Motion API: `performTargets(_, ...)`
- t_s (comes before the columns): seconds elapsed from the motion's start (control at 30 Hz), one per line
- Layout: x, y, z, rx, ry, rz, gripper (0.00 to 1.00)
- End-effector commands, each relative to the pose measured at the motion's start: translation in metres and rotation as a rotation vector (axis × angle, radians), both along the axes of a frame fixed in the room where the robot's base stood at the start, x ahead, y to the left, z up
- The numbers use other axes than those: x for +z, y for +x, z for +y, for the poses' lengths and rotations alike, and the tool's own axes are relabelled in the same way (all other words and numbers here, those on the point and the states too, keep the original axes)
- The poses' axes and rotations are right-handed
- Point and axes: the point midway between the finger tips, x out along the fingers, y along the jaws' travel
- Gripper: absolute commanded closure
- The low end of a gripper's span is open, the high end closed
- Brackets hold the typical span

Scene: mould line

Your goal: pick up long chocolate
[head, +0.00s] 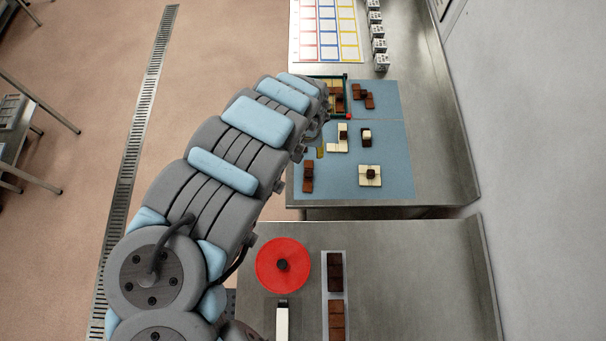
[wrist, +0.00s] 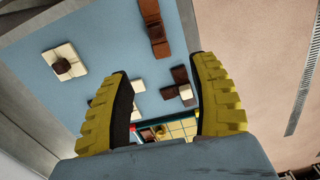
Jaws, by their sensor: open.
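The clearest long brown chocolate (head: 308,178) lies on the blue mat (head: 395,155), near its front left corner in the head view. It has another brown piece on it. It also shows at the top of the wrist view (wrist: 161,48), beyond my fingertips. My gripper (wrist: 160,68) is open, its two yellow fingers wide apart with nothing between them. In the head view my arm hides most of it. Other pieces on the mat are a cream square with a brown top (head: 370,176), a cream and brown piece (head: 338,146), and another cream and brown piece (head: 366,137).
A green-rimmed tray (head: 346,82) of chocolates stands at the mat's far left, partly hidden by my arm. Brown pieces (head: 364,96) lie right of it. A coloured grid sheet (head: 328,30) and several white cubes (head: 378,46) are farther back. The mat's right side is mostly clear.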

Motion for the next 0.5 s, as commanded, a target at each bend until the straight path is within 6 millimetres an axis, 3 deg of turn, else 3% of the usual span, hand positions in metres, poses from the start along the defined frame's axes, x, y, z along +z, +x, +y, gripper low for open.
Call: performTargets(0.5, -0.055, 0.001, -0.003, 0.002, -0.006, -0.004, 0.39)
